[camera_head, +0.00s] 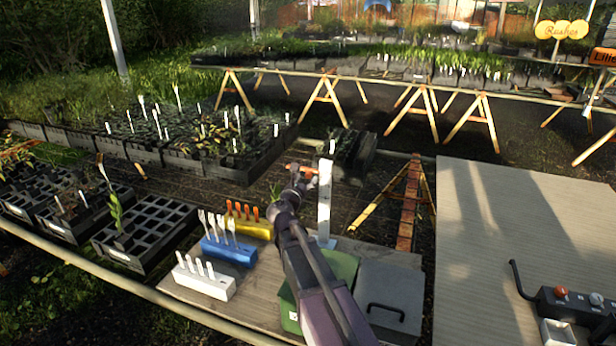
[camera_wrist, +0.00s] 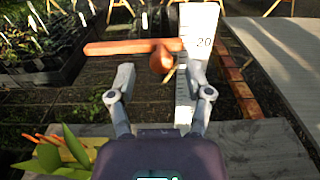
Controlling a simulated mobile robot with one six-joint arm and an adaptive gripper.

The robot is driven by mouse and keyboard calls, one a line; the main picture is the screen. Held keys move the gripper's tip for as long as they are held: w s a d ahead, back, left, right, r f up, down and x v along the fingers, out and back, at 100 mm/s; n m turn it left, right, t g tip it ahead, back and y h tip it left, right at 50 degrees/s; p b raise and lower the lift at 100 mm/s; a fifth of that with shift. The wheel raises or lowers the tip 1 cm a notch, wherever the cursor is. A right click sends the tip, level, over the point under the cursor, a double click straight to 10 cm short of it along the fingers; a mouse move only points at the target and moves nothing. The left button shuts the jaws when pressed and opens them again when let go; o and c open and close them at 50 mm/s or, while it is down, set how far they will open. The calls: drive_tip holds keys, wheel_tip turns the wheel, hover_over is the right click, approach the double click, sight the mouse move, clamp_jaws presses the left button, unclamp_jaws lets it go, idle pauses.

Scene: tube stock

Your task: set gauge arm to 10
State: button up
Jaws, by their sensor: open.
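The gauge is a white upright board (camera_head: 325,205) standing on the wooden bench; in the wrist view its upper part (camera_wrist: 201,22) shows the number 20. The orange-brown gauge arm (camera_wrist: 115,47) lies nearly level, its right end beside the board close to the 20. A rounded knob (camera_wrist: 161,60) hangs on the arm near the board. My gripper (camera_wrist: 160,78) is open and empty, with the knob appearing between and just beyond its fingertips; contact cannot be told. The right finger hides part of the lower board. In the head view my gripper (camera_head: 302,180) is left of the board.
White (camera_head: 205,284), blue (camera_head: 229,251) and yellow (camera_head: 250,228) blocks holding labels stand left of my arm. A green bin (camera_head: 343,268) and a grey lidded box (camera_head: 392,297) stand right. A panel with a black crank (camera_head: 520,280) is far right. Black plant trays (camera_head: 150,243) lie left.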

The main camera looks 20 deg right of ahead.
drive_tip(key=shift+x, duration=1.2)
clamp_jaws()
